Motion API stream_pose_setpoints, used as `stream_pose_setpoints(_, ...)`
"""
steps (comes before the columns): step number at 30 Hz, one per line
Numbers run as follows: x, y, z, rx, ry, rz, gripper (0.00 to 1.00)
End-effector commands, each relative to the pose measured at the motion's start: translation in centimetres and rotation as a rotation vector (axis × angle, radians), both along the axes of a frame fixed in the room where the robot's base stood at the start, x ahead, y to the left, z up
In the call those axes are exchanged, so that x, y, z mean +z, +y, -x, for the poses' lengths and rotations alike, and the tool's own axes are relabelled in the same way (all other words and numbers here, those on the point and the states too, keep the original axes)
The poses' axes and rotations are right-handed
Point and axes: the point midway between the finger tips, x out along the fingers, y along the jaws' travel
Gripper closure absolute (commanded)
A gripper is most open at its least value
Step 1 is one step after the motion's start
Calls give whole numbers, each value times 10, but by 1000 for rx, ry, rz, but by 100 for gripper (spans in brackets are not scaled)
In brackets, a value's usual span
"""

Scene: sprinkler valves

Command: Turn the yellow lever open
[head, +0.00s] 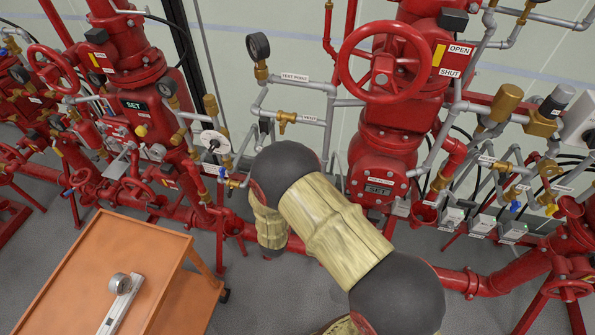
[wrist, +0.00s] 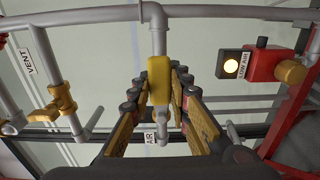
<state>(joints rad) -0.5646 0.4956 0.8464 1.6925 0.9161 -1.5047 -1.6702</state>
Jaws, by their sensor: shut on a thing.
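In the wrist view, the yellow lever (wrist: 159,78) sits in front of a grey vertical pipe, near the middle of the picture. My gripper (wrist: 164,82) is around it, with one black and yellow finger on each side, shut on the lever. The lever appears nearly end-on, so how far it is turned is hard to tell. In the head view my arm's links hide the gripper and this lever.
In the wrist view, a brass valve (wrist: 61,104) stands left near a VENT label (wrist: 27,61). A red box with a lit lamp (wrist: 230,66) is at right. In the head view, a red handwheel (head: 385,62) rises behind my arm and an orange cart (head: 95,255) stands front left.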

Motion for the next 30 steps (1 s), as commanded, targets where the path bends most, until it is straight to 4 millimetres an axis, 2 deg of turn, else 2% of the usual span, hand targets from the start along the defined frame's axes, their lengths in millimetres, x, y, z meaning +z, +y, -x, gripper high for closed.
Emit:
stream_pose_setpoints(8,1,1,-1,3,-1,3,100)
stream_pose_setpoints(9,1,1,-1,3,-1,3,81)
stream_pose_setpoints(19,1,1,0,1,-1,1,62)
stream_pose_setpoints(30,0,2,4,2,-1,1,62)
